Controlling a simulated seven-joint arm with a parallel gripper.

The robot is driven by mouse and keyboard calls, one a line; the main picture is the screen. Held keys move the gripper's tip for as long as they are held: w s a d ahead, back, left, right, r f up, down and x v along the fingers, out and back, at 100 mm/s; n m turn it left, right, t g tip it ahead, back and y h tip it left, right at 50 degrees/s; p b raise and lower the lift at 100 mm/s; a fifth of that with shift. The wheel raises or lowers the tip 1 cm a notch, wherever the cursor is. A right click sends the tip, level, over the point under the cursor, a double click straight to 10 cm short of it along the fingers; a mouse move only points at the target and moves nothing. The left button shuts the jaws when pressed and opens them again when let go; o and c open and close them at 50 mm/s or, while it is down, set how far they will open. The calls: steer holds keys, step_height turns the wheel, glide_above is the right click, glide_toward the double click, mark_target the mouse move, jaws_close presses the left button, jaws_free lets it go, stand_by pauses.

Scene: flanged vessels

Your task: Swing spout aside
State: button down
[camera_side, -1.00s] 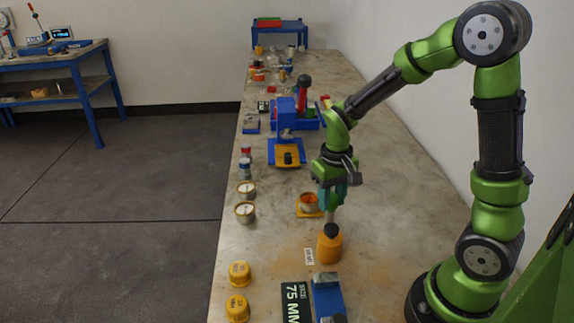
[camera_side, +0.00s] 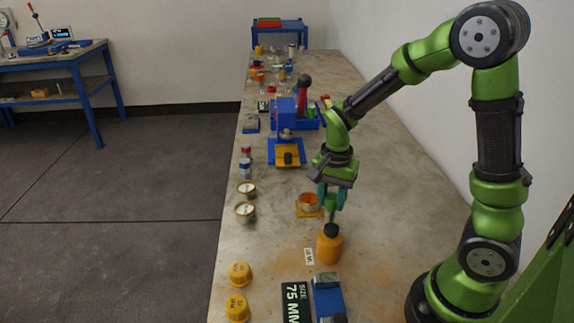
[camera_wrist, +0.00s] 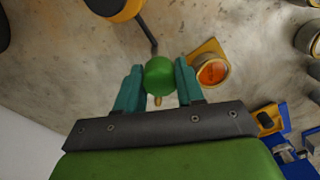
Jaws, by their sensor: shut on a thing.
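An orange bottle (camera_side: 329,248) with a dark cap stands upright on the bench; part of it shows at the top of the wrist view (camera_wrist: 118,6). A thin dark spout (camera_wrist: 147,34) runs from it to a green ball knob (camera_wrist: 159,74) with a small brass tip below. My gripper (camera_side: 331,205) points down just behind the bottle in the side view, its teal fingers shut on the green knob. A metal cup with orange contents (camera_wrist: 212,71) sits on a yellow base right of the fingers in the wrist view; the side view shows it left of my gripper (camera_side: 309,203).
Two round tins (camera_side: 245,201) and two yellow caps (camera_side: 238,290) line the left edge. A blue block (camera_side: 327,296) and a "75 MM" sign (camera_side: 293,303) stand in front. A blue press (camera_side: 286,130) stands farther back. The bench right of the bottle is clear.

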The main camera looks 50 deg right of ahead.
steer(key=shift+r+m, duration=0.1)
steer(key=shift+m, duration=1.4)
steer(key=c, duration=0.7)
jaws_free()
step_height(320, 180, up, 17)
steer(key=s+a+n+t+y, duration=0.2)
steer(key=s+a+n+t, duration=0.5)
steer(key=n, duration=0.7)
steer(key=shift+s+a, duration=0.6)
steer(key=shift+s, duration=0.35)
